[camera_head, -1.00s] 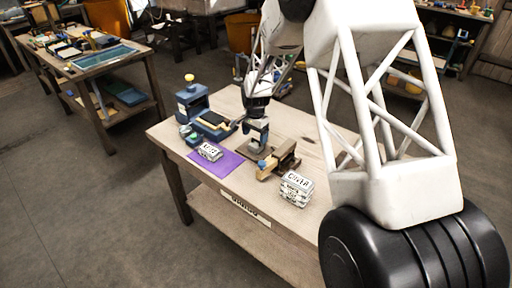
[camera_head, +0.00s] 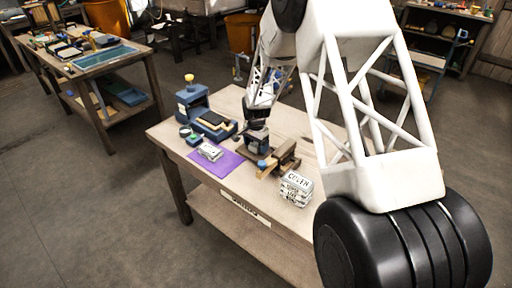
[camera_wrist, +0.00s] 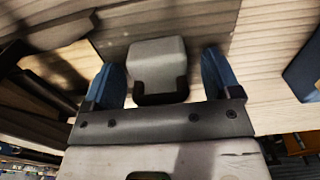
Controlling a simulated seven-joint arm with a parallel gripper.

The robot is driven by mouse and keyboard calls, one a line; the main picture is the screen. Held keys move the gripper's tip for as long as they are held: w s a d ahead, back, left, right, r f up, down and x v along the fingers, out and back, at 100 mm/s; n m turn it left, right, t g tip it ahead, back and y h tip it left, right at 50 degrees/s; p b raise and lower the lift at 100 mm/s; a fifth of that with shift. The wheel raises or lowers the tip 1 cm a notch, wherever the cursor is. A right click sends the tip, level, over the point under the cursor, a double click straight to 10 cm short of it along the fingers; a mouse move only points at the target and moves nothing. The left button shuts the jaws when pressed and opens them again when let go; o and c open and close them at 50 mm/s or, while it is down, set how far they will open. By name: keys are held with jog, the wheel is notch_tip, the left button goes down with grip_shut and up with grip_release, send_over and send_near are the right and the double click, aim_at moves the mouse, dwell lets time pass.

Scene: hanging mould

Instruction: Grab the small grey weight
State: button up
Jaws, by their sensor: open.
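A small grey block (camera_wrist: 157,62), which looks like the grey weight, is in the wrist view. Its lower part is dark and it stands on a darker patch of the wooden top. My gripper (camera_wrist: 162,82) is open, with one blue finger at the block's left and one at its right. A narrow gap shows on each side, a little wider on the right. In the head view my gripper (camera_head: 257,146) is low over the table, and I cannot make out the weight there.
The workbench (camera_head: 222,167) also holds a blue device (camera_head: 205,112) and a purple mat (camera_head: 226,161) bearing a pale labelled block (camera_head: 210,152). A wooden clamp-like fixture (camera_head: 282,160) is right of my gripper. A stack of labelled blocks (camera_head: 296,188) stands near the front edge.

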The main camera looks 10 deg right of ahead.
jog(key=c, duration=1.1)
jog(key=shift+r, duration=5.05)
